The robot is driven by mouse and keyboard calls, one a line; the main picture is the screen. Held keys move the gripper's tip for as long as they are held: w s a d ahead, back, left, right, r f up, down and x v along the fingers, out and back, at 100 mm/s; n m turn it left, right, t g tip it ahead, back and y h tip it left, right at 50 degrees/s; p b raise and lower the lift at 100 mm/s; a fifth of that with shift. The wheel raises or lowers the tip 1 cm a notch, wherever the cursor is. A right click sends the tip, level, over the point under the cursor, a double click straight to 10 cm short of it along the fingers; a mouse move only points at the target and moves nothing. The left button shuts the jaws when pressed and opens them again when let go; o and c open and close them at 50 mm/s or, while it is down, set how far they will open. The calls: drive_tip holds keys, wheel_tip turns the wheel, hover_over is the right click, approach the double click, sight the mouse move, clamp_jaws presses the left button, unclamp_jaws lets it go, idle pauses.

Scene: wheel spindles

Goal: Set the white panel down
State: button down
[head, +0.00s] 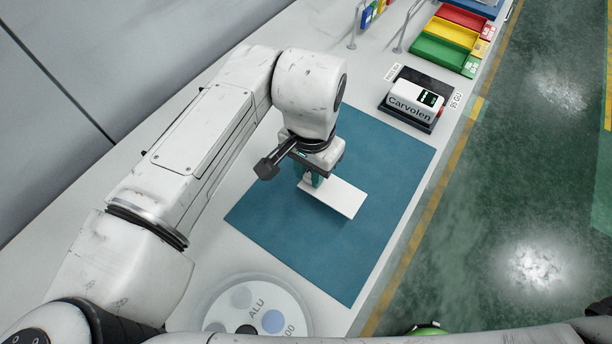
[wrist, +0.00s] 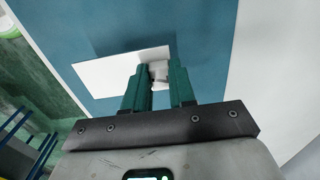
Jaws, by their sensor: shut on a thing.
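The white panel (head: 333,198) is a flat, thin plate over the blue mat (head: 400,155) in the head view. My gripper (head: 316,179) is at the panel's left end, with my arm above it. In the wrist view my gripper's green fingers (wrist: 160,82) are shut on a small light part at the edge of the white panel (wrist: 110,70). A shadow on the blue mat (wrist: 205,35) lies next to the panel. I cannot tell for certain whether the panel touches the mat.
A Carvolen device (head: 415,98) on a black base stands beyond the mat. Red, yellow and green bins (head: 440,52) are at the back. The mat right of the panel is clear.

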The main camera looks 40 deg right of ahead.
sight(306, 182)
drive_tip(key=shift+w+a+f, duration=0.15)
drive_tip(key=shift+f, duration=0.05)
drive_tip(key=shift+w+a+f, duration=0.1)
drive_tip(key=shift+w+f, duration=0.1)
drive_tip(key=shift+f, duration=1.6)
drive_tip(key=shift+f, duration=0.2)
drive_tip(key=c, duration=0.9)
unclamp_jaws()
drive_tip(key=shift+c, duration=0.2)
drive_tip(key=shift+r, duration=0.1)
wheel_tip(306, 182, up, 12)
drive_tip(key=shift+r, duration=0.15)
